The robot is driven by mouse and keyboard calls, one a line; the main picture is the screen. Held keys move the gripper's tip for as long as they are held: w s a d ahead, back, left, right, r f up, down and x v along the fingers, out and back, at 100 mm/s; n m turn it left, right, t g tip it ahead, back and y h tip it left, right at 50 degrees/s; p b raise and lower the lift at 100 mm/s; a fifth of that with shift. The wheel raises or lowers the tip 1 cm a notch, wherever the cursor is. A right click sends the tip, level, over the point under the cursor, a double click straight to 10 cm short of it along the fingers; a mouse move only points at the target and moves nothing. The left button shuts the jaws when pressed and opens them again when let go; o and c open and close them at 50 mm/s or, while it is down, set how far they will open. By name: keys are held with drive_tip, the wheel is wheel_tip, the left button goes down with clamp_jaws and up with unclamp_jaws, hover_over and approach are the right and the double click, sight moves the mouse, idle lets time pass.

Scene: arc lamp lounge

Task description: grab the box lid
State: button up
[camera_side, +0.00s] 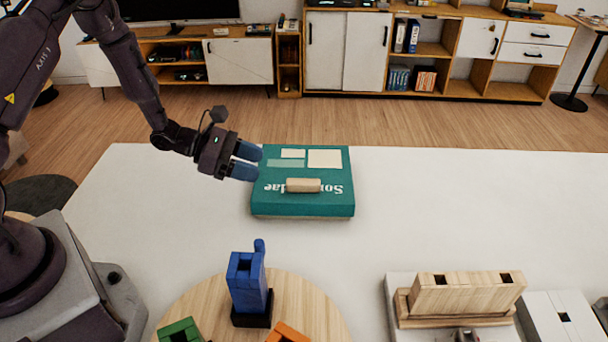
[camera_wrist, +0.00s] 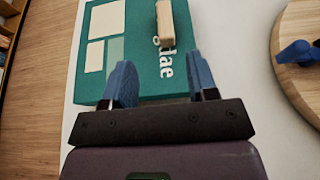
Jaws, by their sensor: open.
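The box lid (camera_side: 281,199) is teal with cream panels and white lettering, and lies flat on the white table. A light wooden handle block (camera_side: 303,185) sits on its top. In the wrist view the lid (camera_wrist: 140,60) and its handle (camera_wrist: 165,24) are ahead of the fingers. My gripper (camera_side: 247,161) is at the lid's left edge in the side view, with its blue fingers apart and nothing between them. In the wrist view my gripper (camera_wrist: 163,82) is open, its fingertips over the near part of the lid, short of the handle. What lies under the lid is hidden.
A round wooden board (camera_side: 200,298) at the front holds a blue block piece (camera_side: 247,280), with green and orange pieces partly cut off. A wooden block holder (camera_side: 465,297) stands front right. The white table (camera_side: 480,210) is clear right of the lid. Cabinets stand far behind.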

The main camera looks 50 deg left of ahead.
sight(302, 181)
drive_tip(key=x, duration=0.4)
drive_tip(key=shift+w+d+f, duration=0.1)
drive_tip(key=shift+w+d, duration=0.05)
drive_tip(key=shift+d, duration=0.1)
drive_tip(key=shift+d+x, duration=0.25)
drive_tip(key=shift+x, duration=2.35)
clamp_jaws()
